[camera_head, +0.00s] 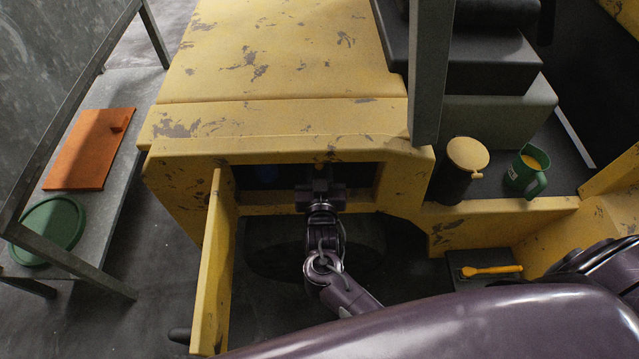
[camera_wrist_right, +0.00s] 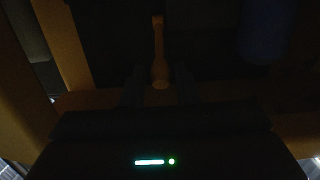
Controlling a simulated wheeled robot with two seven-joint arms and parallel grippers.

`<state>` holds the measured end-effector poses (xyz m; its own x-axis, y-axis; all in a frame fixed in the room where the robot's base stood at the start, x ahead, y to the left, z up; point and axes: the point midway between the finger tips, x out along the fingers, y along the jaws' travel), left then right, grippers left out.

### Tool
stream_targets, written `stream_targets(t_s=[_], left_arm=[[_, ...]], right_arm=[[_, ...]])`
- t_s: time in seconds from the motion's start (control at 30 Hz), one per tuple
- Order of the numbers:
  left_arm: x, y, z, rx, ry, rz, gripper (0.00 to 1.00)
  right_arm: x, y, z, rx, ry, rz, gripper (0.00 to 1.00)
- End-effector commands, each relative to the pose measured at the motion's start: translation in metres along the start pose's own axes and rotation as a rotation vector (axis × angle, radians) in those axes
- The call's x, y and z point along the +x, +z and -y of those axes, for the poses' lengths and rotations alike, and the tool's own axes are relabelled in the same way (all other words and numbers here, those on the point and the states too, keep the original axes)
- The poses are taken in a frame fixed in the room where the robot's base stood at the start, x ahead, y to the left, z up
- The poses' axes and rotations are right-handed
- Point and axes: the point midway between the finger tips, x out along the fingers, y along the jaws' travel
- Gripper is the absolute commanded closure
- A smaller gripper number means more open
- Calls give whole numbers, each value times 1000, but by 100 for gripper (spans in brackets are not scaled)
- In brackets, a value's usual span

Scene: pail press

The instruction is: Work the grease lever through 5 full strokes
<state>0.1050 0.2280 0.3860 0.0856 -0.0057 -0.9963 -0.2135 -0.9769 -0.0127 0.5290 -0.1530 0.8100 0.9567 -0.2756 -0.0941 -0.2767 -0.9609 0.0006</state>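In the right wrist view an orange-brown lever (camera_wrist_right: 158,45) with a rounded end stands out in a dark compartment. I take it to be the grease lever. The dark fingers of my right gripper (camera_wrist_right: 159,88) lie on either side of its rounded end, with gaps that look open; the dimness hides any contact. In the head view my right gripper (camera_head: 320,192) is at the mouth of the compartment in the yellow machine (camera_head: 280,120), and the lever is mostly hidden behind it. My left gripper is not in view.
A yellow door (camera_head: 213,265) stands open left of my arm. A blue object (camera_head: 266,172) is inside the compartment. At right are a yellow-lidded container (camera_head: 467,154), a green jug (camera_head: 527,170) and a yellow-handled tool (camera_head: 490,270). A grey bench (camera_head: 125,165) stands left.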

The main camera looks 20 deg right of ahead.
Motion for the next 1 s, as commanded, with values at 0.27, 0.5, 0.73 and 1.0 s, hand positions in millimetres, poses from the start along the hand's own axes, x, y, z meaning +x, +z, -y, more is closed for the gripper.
stream_targets(t_s=[0.27, 0.5, 0.73, 1.0], left_arm=[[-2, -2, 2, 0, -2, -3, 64], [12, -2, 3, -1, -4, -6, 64], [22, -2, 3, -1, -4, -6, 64], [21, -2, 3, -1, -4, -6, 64]], right_arm=[[-1, -1, 0, 1, 0, 0, 94], [-5, 20, 1, 1, 0, 2, 94], [-9, 40, 1, 0, -1, 5, 94], [-10, 39, 1, -1, -1, 5, 94]])
